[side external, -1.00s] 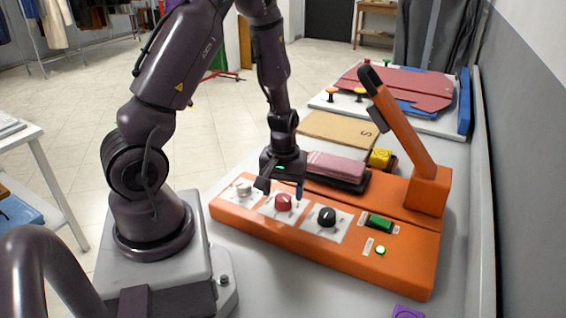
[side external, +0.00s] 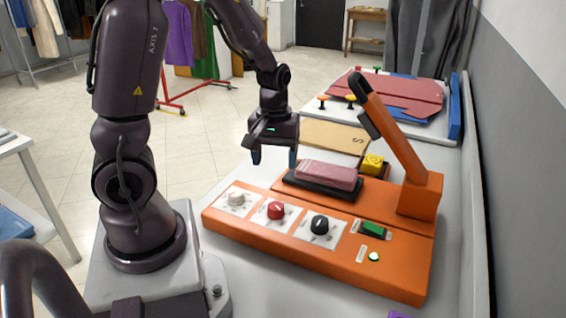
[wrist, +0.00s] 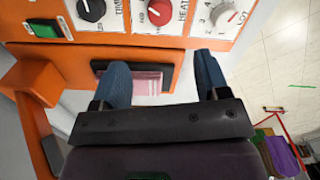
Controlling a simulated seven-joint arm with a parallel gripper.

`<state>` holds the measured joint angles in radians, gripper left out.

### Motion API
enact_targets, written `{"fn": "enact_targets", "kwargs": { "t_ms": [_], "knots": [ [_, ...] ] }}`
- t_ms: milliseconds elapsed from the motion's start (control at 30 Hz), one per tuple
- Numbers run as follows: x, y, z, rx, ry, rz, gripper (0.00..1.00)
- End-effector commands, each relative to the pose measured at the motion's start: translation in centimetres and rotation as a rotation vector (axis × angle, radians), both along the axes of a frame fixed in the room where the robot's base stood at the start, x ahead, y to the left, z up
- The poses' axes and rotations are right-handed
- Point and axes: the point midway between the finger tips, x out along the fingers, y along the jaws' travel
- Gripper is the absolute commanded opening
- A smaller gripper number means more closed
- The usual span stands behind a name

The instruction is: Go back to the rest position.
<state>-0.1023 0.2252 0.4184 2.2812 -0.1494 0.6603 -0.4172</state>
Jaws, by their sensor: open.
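My gripper (side external: 274,158) is open and empty, held in the air above the back left part of an orange machine (side external: 225,217). In the wrist view its two blue-grey fingers (wrist: 165,82) are spread wide with nothing between them. The machine's front carries a white knob (side external: 236,198), a red knob (side external: 276,210) and a black knob (side external: 319,224). A pink folded cloth (side external: 328,175) lies on a dark pad behind them, to the right of my gripper. In the wrist view the cloth (wrist: 146,82) is partly hidden by a finger.
An orange post with a raised arm (side external: 393,140) stands at the machine's right. A green switch (side external: 373,229) and a yellow block (side external: 373,164) sit near it. Behind are a tan board (side external: 330,137) and a red-topped board (side external: 405,95).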

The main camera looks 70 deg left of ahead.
Motion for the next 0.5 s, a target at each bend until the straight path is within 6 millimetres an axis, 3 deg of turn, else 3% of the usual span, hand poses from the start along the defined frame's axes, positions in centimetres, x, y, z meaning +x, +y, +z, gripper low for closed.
{"fn": "enact_targets", "kwargs": {
  "t_ms": [167, 267, 500],
  "knots": [
    [-0.1, -0.1, 0.0, -0.005, 0.006, -0.028, 0.68],
    [-1.1, -1.3, 0.2, -0.034, 0.043, -0.154, 0.68],
    [-1.8, -6.5, 5.7, -0.037, -0.076, -0.531, 0.68]
  ]
}}
